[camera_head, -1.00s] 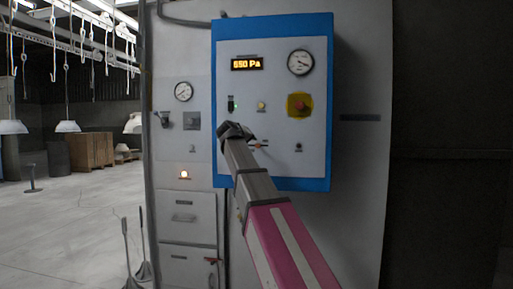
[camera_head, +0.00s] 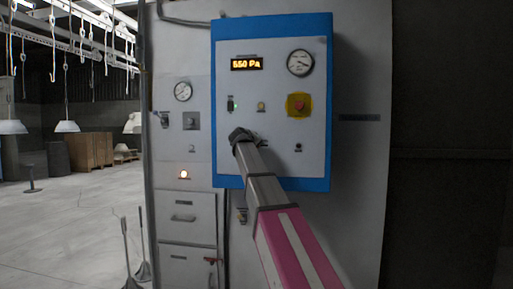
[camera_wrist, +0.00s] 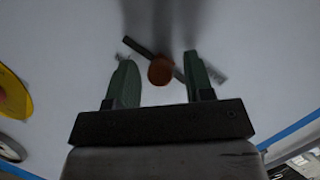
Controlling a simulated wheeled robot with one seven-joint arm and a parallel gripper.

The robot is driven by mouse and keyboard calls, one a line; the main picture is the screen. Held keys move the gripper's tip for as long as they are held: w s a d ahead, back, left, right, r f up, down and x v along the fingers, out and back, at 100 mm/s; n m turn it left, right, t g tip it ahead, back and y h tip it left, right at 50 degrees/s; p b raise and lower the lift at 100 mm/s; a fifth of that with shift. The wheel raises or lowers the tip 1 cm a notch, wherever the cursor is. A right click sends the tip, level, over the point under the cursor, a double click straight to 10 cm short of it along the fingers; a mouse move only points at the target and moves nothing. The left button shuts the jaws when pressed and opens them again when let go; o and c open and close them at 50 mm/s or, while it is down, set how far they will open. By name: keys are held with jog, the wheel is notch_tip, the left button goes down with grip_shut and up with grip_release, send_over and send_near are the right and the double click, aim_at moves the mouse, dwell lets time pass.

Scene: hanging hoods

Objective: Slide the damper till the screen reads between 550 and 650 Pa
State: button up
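The damper is an orange-brown round knob (camera_wrist: 161,70) on a dark slot in the panel, seen in the wrist view. My gripper (camera_wrist: 162,75) has its two green fingers apart, one on each side of the knob, with small gaps visible; contact is unclear. In the head view my gripper (camera_head: 241,136) is at the lower left of the blue-framed panel (camera_head: 272,183) and hides the knob. The screen (camera_head: 247,64) shows orange digits that appear to read 550 Pa; the first digit is slightly blurred.
A grey cabinet (camera_head: 187,235) stands below left. Open floor lies further left.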

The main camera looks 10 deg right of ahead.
grip_shut()
jog(key=shift+s+d, duration=0.15)
jog(key=shift+d, duration=0.25)
jog(key=shift+o, duration=0.9)
grip_release()
jog(key=v, duration=1)
jog(key=shift+s+a, duration=0.3)
